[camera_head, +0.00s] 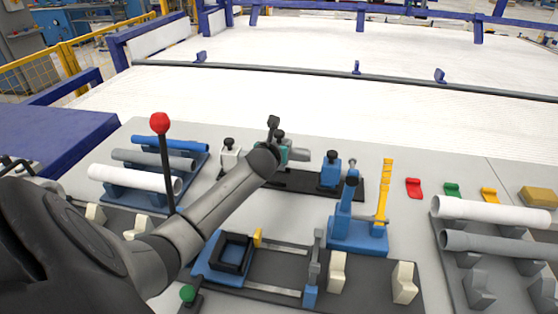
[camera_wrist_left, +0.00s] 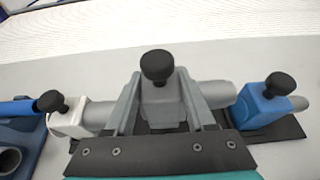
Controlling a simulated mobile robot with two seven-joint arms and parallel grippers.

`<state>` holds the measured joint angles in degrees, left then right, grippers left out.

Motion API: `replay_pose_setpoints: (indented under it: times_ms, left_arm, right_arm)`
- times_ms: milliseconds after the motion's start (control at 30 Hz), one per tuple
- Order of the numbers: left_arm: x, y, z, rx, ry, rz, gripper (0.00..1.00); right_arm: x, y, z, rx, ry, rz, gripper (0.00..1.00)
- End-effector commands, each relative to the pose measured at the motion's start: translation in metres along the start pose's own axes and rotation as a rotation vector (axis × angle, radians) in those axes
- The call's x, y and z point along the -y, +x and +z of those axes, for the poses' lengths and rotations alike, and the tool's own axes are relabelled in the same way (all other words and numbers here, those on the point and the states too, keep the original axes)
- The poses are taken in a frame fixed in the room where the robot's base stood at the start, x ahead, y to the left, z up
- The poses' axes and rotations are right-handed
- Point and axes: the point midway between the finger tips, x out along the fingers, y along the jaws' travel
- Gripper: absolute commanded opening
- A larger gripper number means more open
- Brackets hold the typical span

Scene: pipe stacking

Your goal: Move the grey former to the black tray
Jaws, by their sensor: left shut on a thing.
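The grey former (camera_wrist_left: 160,104), a block with a black knob on top, is between the fingers of my left gripper (camera_wrist_left: 163,112) in the left wrist view. The gripper is shut on it. The black tray (camera_wrist_left: 286,129) lies beneath and behind it; whether the former touches the tray is hidden by the gripper. In the head view my left gripper (camera_head: 283,150) is over the left part of the black tray (camera_head: 300,184), and the former is mostly hidden by my arm. My right gripper is not in view.
A blue former (camera_head: 330,170) stands on the tray's right part. A white former (camera_head: 230,156) stands to the left. A pipe rack (camera_head: 140,195) is at left, another (camera_head: 477,288) at right. A blue stand (camera_head: 357,236) is in front. A red-knobbed lever (camera_head: 160,124) rises beside my arm.

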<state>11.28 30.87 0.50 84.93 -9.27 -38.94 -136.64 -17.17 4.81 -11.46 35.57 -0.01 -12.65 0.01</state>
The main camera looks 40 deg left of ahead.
Motion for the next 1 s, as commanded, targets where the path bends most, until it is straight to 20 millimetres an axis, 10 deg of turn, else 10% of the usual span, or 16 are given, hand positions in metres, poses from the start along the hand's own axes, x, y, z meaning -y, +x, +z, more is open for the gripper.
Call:
replay_pose_setpoints:
  times_ms: [767, 800, 1000]
  left_arm:
    - [0.0, 0.018, -0.04, 0.007, 0.001, -0.001, 0.0]
    - [0.0, 0.018, -0.043, 0.001, 0.001, 0.0, 0.57]
    - [0.0, 0.018, -0.043, 0.0, 0.0, 0.0, 0.8]
  right_arm:
    - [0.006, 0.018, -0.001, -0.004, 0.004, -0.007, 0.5]
    - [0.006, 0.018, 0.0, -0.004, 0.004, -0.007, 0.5]
    - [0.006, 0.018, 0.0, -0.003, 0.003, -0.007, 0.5]
